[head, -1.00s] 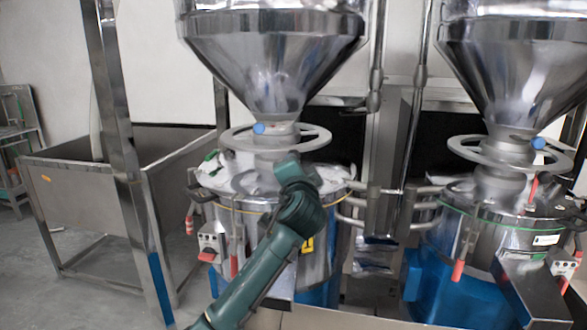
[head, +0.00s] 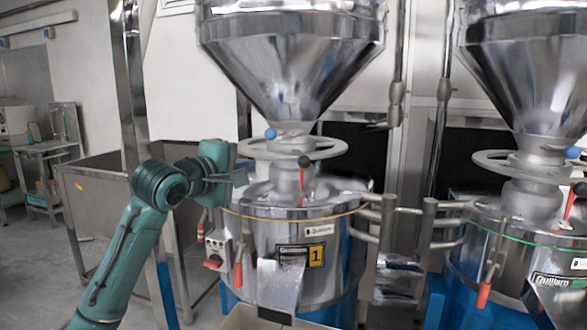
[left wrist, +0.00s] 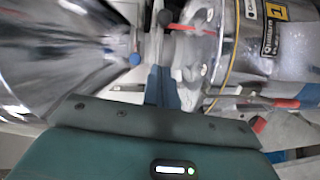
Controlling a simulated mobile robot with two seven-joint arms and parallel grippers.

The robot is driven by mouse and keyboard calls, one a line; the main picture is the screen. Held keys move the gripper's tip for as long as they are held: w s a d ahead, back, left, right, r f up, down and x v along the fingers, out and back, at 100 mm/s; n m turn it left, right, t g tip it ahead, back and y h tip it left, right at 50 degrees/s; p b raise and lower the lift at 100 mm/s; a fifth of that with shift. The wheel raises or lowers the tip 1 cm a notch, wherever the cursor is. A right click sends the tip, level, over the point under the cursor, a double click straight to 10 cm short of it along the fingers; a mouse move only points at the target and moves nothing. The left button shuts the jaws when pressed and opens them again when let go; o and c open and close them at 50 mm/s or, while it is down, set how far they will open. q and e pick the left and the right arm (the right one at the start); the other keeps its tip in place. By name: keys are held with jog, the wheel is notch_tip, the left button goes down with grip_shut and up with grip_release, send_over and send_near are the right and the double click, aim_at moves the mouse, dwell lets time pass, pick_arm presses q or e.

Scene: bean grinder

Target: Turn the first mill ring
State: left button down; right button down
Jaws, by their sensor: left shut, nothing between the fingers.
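The first mill ring (head: 322,152) is a flat grey hand-wheel around the neck below the left hopper. A blue ball knob (head: 270,134) shows at its left side, and also in the left wrist view (left wrist: 134,60). My left gripper (head: 238,172) is at the left of the ring, slightly below its level. In the left wrist view its fingers (left wrist: 160,82) are together and empty, pointing toward the neck and ring. Whether the fingertips touch the ring cannot be told. My right gripper is not in view.
The first mill (head: 318,225) carries a yellow "1" label. A black-knobbed lever (head: 304,161) stands at the neck's front. The steel hopper (head: 292,60) is above. A second mill (head: 520,235) with its own ring (head: 500,163) is at right; a steel bin (head: 95,200) is behind left.

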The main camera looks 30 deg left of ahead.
pick_arm(q)
jog(key=p, duration=0.1)
send_near(301, 162)
jog(key=w+a, duration=0.3)
jog(key=a, duration=0.1)
jog(key=shift+w+d+f+p, duration=0.2)
jog(key=shift+w+d, duration=0.35)
jog(key=shift+w, duration=0.35)
jog(key=shift+w+d+f+p, duration=0.1)
jog(key=shift+w+d+p, duration=0.1)
jog(key=shift+w+d, duration=0.55)
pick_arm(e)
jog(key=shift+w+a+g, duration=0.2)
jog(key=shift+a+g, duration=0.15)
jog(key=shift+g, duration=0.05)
pick_arm(q)
jog(key=shift+w+a, duration=0.15)
jog(key=shift+a, duration=0.05)
jog(key=shift+w+d+r+p, duration=0.1)
jog(key=shift+w+d+p, duration=0.45)
jog(key=shift+p, duration=0.3)
jog(key=shift+d, duration=0.2)
jog(key=shift+f, duration=0.2)
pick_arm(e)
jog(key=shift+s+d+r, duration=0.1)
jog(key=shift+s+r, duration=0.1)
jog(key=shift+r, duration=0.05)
